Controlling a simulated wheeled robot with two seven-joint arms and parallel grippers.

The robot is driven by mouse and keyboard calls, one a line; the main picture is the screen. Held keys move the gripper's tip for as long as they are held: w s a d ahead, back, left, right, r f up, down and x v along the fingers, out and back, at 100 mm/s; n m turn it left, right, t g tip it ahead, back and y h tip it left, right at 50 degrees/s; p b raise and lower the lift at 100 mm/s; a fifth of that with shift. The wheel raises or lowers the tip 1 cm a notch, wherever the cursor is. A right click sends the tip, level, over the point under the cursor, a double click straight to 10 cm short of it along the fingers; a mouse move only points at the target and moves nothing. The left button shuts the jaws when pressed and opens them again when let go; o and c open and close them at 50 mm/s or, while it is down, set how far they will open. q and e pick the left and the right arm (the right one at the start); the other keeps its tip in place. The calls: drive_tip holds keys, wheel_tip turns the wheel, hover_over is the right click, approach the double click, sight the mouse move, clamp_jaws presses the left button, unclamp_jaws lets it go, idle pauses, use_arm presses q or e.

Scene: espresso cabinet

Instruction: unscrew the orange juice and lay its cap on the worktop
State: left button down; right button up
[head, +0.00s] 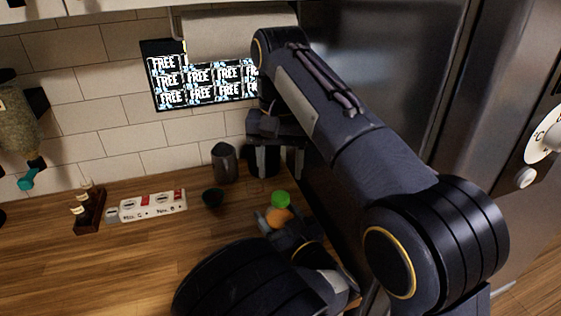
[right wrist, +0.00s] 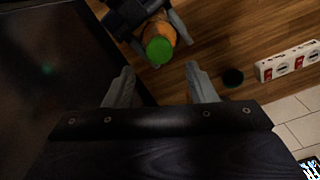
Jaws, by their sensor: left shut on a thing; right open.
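The orange juice is an orange bottle (head: 279,217) with a green cap (head: 281,199), on the right part of the worktop (head: 150,250). My left gripper (head: 277,222) is shut on the bottle's body, fingers on either side, and partly hides it. The right wrist view also shows the orange body (right wrist: 160,29) and the green cap (right wrist: 158,51), which is on the bottle. My right gripper (head: 279,165) is open and empty, above and behind the bottle in the head view. In the right wrist view its fingertips (right wrist: 158,69) are apart, with the cap just beyond the gap between them.
A small dark cup (head: 212,197) stands left of the bottle, and a grey pitcher (head: 224,163) behind it. A white box with red marks (head: 153,205) and a rack of small bottles (head: 88,211) are further left. A dark steel appliance (head: 385,75) bounds the right. The front-left worktop is clear.

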sight(281, 195)
wheel_tip(281, 195, down, 8)
drive_tip(key=shift+r, duration=0.25)
drive_tip(key=c, duration=1)
drive_tip(key=shift+o, duration=0.2)
drive_tip(key=n, duration=0.3)
drive_tip(key=shift+d+r, duration=0.1)
drive_tip(key=shift+r, duration=0.1)
drive_tip(key=shift+r, duration=0.65)
clamp_jaws()
drive_tip(key=shift+r, duration=0.35)
